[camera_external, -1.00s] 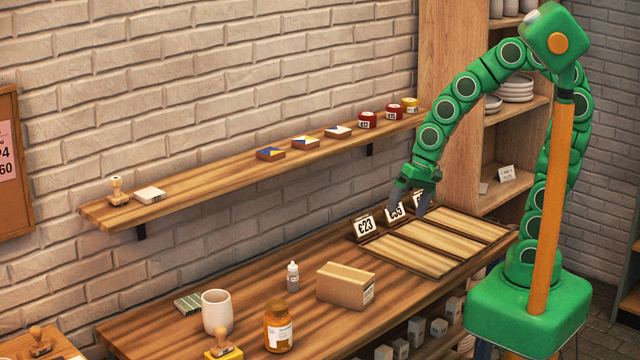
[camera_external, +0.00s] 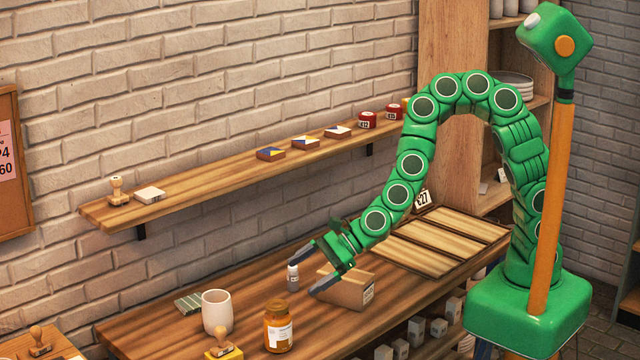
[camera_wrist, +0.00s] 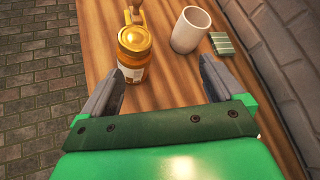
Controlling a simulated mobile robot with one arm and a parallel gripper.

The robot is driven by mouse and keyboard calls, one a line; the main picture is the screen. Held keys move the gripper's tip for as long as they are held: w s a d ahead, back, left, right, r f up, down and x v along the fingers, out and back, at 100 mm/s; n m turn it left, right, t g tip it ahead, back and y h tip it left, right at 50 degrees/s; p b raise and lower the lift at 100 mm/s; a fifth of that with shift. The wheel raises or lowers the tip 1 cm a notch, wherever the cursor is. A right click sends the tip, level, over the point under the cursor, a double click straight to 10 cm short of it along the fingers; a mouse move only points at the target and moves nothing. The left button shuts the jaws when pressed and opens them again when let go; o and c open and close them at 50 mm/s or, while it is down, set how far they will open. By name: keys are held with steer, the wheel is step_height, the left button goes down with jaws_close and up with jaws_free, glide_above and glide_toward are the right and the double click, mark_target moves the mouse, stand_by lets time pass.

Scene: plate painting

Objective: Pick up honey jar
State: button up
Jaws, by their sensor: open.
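The honey jar (camera_external: 280,327) is amber with a white label and stands upright on the wooden table. It also shows in the wrist view (camera_wrist: 134,48), with its golden lid toward me, just beyond my left finger. My gripper (camera_external: 306,270) is open and empty. It hangs above the table, to the right of the jar and higher than it, over the area of the small bottle and the cardboard box. In the wrist view the gripper (camera_wrist: 160,85) has its fingers wide apart, with bare wood between them.
A white cup (camera_external: 217,311) stands left of the jar, with a green striped block (camera_external: 188,302) behind it. A stamp (camera_external: 222,343) is close to the jar's left. A small white bottle (camera_external: 293,277) and a cardboard box (camera_external: 346,291) are near my gripper. A wall shelf (camera_external: 215,183) runs behind.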

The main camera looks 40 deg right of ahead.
mark_target(264, 320)
steer(key=s+a+f+m+t, duration=0.1)
steer(key=a+f+m+t, duration=0.1)
steer(key=a+f+m, duration=0.3)
steer(key=shift+s+a+f+m, duration=0.3)
steer(key=shift+a+m, duration=0.5)
steer(key=shift+a, duration=0.4)
steer(key=shift+w, duration=0.1)
steer(key=shift+r+x, duration=0.15)
steer(key=shift+x, duration=0.7)
steer(key=shift+r+x, duration=0.15)
steer(key=shift+x, duration=1.75)
jaws_close()
